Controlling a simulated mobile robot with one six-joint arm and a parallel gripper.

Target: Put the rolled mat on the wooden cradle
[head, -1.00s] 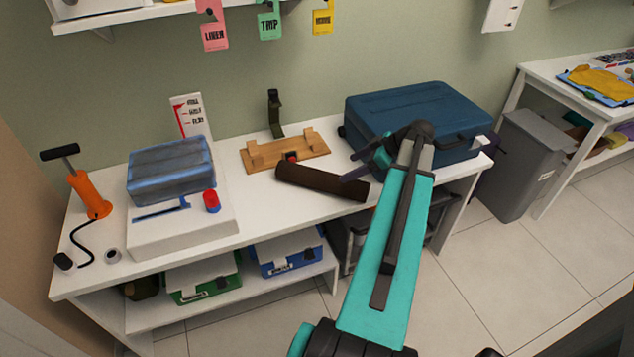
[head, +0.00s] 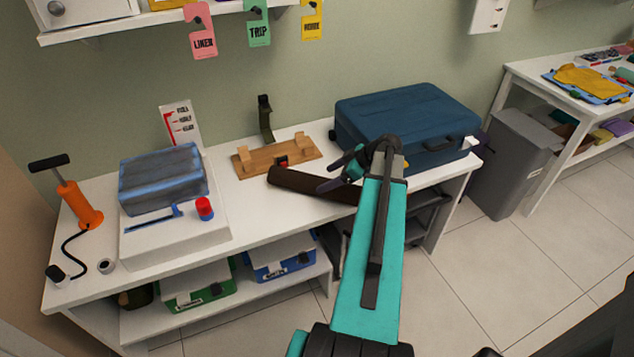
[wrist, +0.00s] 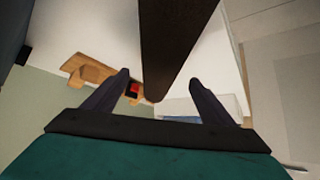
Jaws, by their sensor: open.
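The rolled mat (head: 300,182) is a dark brown roll lying on the white bench, in front of the wooden cradle (head: 249,162). The cradle is a flat board with upright blocks and a small red and black part at its front. My gripper (head: 340,172) is open over the right part of the mat and hides some of it. In the wrist view, the mat (wrist: 178,40) runs down between the two spread fingers (wrist: 159,77); I cannot tell how deep it sits. The cradle (wrist: 92,72) shows there beyond the left finger.
A blue suitcase (head: 400,115) stands close behind my gripper. A dark green upright piece (head: 265,118) stands behind the cradle. To the left are a white box-like unit (head: 170,240) carrying a blue bundle (head: 163,178), and an orange pump (head: 80,205). A grey bin (head: 510,160) stands right.

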